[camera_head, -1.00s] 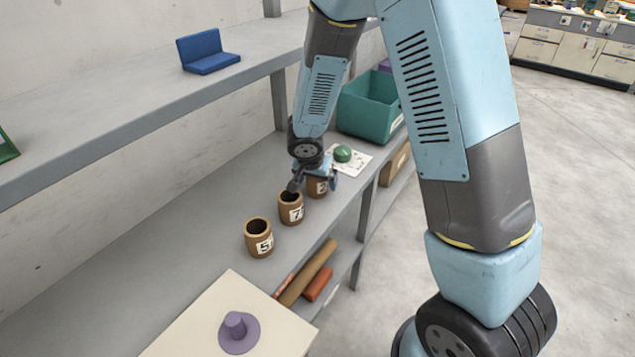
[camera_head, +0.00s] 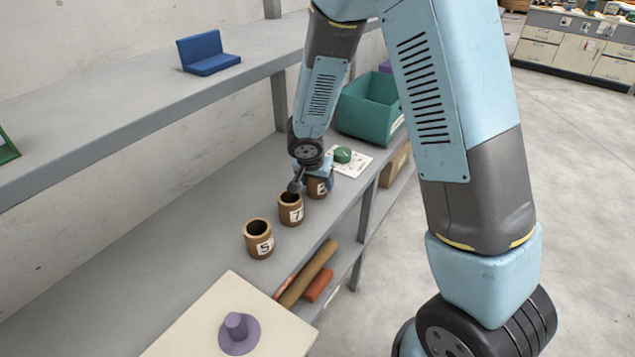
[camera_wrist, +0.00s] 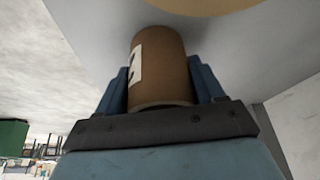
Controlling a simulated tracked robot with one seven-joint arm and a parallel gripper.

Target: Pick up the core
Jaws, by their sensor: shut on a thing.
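Three brown tube-shaped cores with white number labels stand upright in a row on the grey shelf (camera_head: 190,245). The nearest core (camera_head: 258,243) is labelled 5, the middle core (camera_head: 291,214) is labelled 7. The farthest core (camera_head: 317,191) has a label I cannot read surely. My gripper (camera_head: 314,176) is at the farthest core, and its fingers partly hide the core's top. In the wrist view, my gripper (camera_wrist: 160,88) is shut on this core (camera_wrist: 163,62), one blue finger on each side. I see no clear gap under it.
The middle core stands close beside the gripper. A green round object (camera_head: 342,155) on a white sheet and a teal bin (camera_head: 368,112) are behind. A purple spindle (camera_head: 236,331) on a cream board is in front. An upper shelf (camera_head: 120,115) overhangs at left.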

